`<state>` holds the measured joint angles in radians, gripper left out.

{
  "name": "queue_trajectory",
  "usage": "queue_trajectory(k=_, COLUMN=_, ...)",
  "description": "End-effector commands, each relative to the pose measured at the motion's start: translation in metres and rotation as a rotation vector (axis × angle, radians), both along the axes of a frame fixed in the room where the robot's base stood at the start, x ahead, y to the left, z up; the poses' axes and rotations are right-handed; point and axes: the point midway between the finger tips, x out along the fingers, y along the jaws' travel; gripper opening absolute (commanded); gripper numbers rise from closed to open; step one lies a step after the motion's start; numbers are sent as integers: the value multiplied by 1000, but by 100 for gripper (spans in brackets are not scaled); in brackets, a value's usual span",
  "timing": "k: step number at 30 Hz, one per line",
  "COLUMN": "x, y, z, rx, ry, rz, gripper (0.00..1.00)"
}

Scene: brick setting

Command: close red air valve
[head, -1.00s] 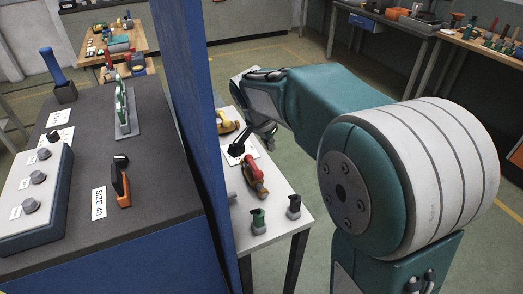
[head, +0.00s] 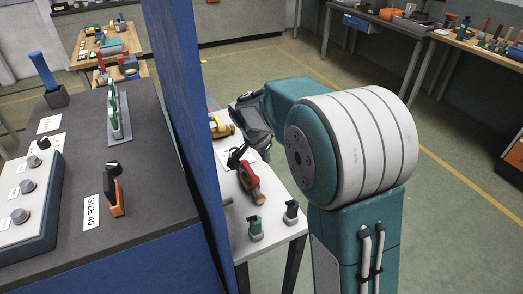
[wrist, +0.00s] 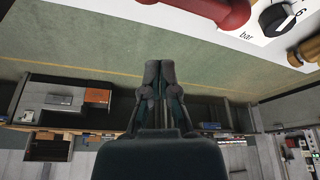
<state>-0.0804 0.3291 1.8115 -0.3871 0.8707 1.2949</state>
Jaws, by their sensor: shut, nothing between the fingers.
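The red air valve (head: 246,174), a red handle on a brass-coloured body, lies on the white table just right of the blue panel. Part of a red piece (wrist: 207,8), apparently this valve, shows at the top edge of the wrist view. My gripper (wrist: 160,70) is shut and empty, with its fingertips together below the red piece in that picture and apart from it. In the head view my wrist (head: 252,115) is beyond the valve, and the fingertips are mostly hidden or hard to make out.
A yellow item (head: 221,127) is farther back. The tall blue panel (head: 187,130) borders the table on the left. Open floor (head: 450,235) lies to the right.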

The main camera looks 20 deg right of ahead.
Motion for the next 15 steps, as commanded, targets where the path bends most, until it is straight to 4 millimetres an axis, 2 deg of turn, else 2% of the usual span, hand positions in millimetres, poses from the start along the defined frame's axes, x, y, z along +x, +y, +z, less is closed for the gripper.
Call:
queue_trajectory(k=6, x=6, y=-11, z=-39, rx=-1, ry=3, rz=0, gripper=0)
queue_trajectory(k=9, x=-5, y=7, z=-34, rx=0, ry=-2, rz=5, gripper=0)
queue_trajectory(k=15, x=-15, y=22, z=-34, rx=0, ry=0, rz=2, gripper=0)
